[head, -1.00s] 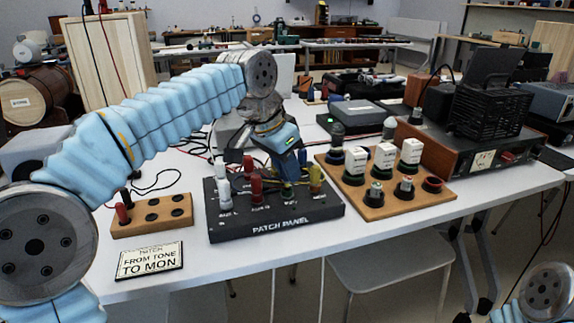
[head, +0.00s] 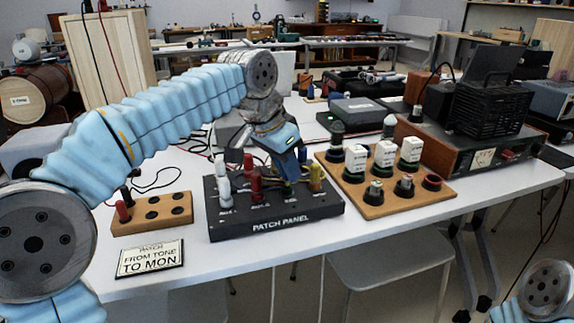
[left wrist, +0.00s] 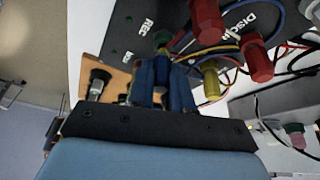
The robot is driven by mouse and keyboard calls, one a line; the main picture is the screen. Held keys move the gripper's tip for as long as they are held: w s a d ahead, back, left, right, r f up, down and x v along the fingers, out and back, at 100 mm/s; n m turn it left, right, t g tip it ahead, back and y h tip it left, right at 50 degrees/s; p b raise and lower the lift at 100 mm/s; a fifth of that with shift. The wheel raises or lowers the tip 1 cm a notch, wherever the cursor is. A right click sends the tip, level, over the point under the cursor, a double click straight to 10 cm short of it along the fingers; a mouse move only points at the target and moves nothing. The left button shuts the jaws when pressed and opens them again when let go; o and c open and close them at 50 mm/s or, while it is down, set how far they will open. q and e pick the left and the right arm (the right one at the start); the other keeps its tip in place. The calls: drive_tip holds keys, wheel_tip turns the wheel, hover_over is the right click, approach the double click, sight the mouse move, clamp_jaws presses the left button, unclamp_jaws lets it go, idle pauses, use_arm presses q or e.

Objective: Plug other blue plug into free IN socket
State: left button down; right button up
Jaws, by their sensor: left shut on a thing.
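The dark patch panel (head: 275,226) lies on the white table, with white, red and yellow plugs standing in it. My left gripper (head: 288,172) is over the panel, between the red plugs (head: 256,182) and the yellow plug (head: 316,178). In the left wrist view my left gripper (left wrist: 162,75) is shut on a blue plug (left wrist: 162,73), close over the panel (left wrist: 128,22) beside the yellow plug (left wrist: 211,82). A green piece (left wrist: 162,40) shows just beyond the fingers. I cannot tell whether the blue plug is seated in a socket. My right gripper is out of view.
A wooden block with holes (head: 152,214) stands left of the panel, and a sign reading "FROM TONE TO MON" (head: 150,259) lies before it. A wooden board with knobs and white blocks (head: 400,205) stands to the right. Loose cables lie behind the panel.

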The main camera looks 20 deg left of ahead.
use_arm(q)
drive_tip(key=shift+f+b, duration=0.5)
drive_tip(key=shift+f, duration=0.25)
drive_tip(key=c, duration=1)
unclamp_jaws()
drive_tip(key=shift+o, duration=0.2)
drive_tip(key=shift+r, duration=0.25)
wheel_tip(320, 180, up, 3)
drive_tip(key=p, duration=0.3)
drive_tip(key=shift+r+p, duration=2.05)
